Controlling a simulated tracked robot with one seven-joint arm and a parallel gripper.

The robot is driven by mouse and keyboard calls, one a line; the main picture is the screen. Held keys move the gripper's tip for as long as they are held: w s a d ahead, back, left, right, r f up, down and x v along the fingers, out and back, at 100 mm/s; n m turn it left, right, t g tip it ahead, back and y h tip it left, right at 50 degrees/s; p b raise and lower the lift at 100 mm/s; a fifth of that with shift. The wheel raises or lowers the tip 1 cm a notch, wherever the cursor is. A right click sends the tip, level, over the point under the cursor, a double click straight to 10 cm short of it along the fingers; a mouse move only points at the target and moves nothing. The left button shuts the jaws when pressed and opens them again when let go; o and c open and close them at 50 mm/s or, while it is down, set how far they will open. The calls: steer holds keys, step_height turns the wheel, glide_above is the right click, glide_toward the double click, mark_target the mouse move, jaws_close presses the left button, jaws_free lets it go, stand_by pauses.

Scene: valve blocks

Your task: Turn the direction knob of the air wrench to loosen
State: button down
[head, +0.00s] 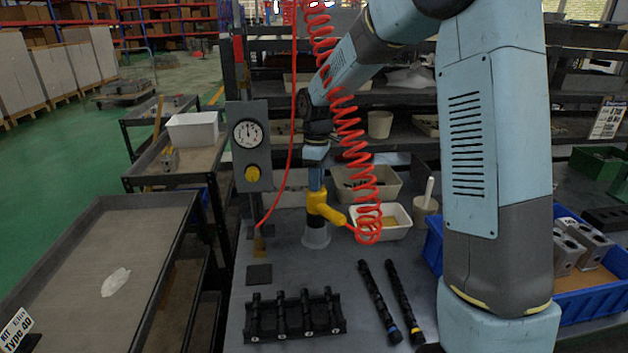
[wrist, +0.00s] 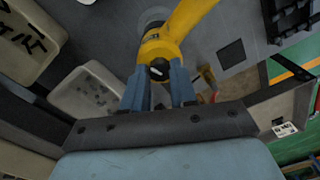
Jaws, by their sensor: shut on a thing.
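The yellow air wrench (head: 322,208) stands upright in a round grey holder (head: 316,238) on the bench, its handle pointing right in the head view. A coiled red hose (head: 350,130) reaches the handle end. The wrench also shows in the wrist view (wrist: 180,32). Its black direction knob (wrist: 158,70) has a white mark lying roughly across the picture, slightly tilted. My gripper (wrist: 160,76) is at the knob, one finger on each side, shut on it. In the head view my gripper (head: 316,182) comes down on the wrench from above; the knob is hidden there.
A gauge panel (head: 249,145) with a yellow knob stands left of the wrench. A white bin (head: 381,235) is close behind on the right. A black rack (head: 293,330) and two black rods (head: 380,300) lie in front. A blue crate (head: 590,308) is at the right.

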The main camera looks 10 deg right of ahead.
steer(key=c, duration=0.9)
jaws_free()
steer(key=shift+r, duration=0.1)
steer(key=r, duration=1.3)
steer(key=shift+w+d+r, duration=0.1)
steer(key=shift+w+r, duration=0.15)
